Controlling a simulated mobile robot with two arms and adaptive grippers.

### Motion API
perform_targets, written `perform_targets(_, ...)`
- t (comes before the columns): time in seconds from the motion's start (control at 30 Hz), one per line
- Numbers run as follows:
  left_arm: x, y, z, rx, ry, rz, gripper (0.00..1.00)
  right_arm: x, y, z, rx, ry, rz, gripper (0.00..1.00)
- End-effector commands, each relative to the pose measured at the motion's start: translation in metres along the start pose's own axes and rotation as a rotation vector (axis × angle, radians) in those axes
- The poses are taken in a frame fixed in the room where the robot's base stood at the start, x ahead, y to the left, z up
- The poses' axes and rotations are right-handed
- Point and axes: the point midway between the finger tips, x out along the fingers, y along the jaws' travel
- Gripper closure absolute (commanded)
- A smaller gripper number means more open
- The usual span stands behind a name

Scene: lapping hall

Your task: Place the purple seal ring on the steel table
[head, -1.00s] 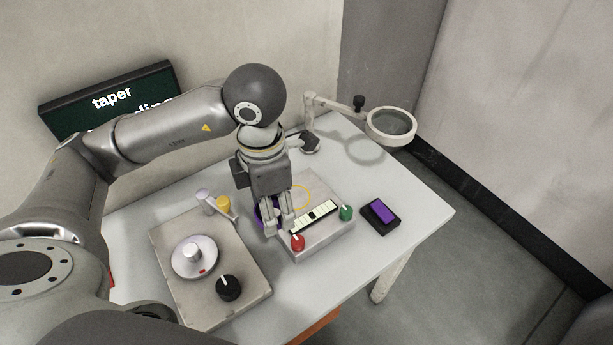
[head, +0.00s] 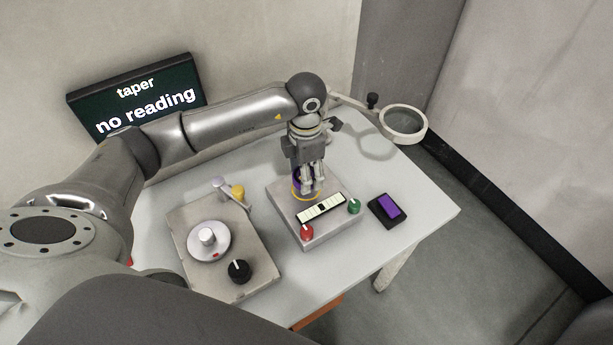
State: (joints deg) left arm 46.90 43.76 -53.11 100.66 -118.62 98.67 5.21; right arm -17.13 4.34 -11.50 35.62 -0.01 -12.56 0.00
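My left gripper (head: 312,190) points down over the grey steel table (head: 290,217), a low block with a yellow circle (head: 296,198) marked on its top. It is shut on the purple seal ring (head: 295,184), which shows as a purple edge at the left of the fingers; the fingers hide the rest. The ring is at the yellow circle; I cannot tell whether it touches the surface. My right gripper is not in view.
The steel table carries a striped scale (head: 321,208), a red knob (head: 307,232) and a green knob (head: 353,206). A plate with a round disc (head: 224,249) lies left. A purple-screened box (head: 388,210) lies right. A magnifier (head: 404,122) stands behind. The sign (head: 140,98) reads "taper no reading".

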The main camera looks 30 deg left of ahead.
Motion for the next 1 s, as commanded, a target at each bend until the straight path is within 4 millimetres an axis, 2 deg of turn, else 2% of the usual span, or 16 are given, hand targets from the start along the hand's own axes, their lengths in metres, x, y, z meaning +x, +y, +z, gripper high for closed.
perform_targets(0.3,0.033,0.004,0.003,-0.001,0.002,-0.002,0.71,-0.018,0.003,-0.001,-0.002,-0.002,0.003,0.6)
perform_targets(0.7,0.042,0.004,0.003,0.0,0.0,0.0,0.71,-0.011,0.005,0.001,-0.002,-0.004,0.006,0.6)
perform_targets(0.73,0.041,0.004,0.003,0.0,0.0,0.0,0.44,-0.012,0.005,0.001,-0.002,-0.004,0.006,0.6)
perform_targets(0.87,0.04,0.004,0.003,0.0,0.001,0.0,0.27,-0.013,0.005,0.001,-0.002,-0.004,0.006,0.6)
perform_targets(1.0,0.04,0.004,0.003,0.0,0.001,0.0,0.25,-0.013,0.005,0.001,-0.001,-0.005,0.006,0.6)
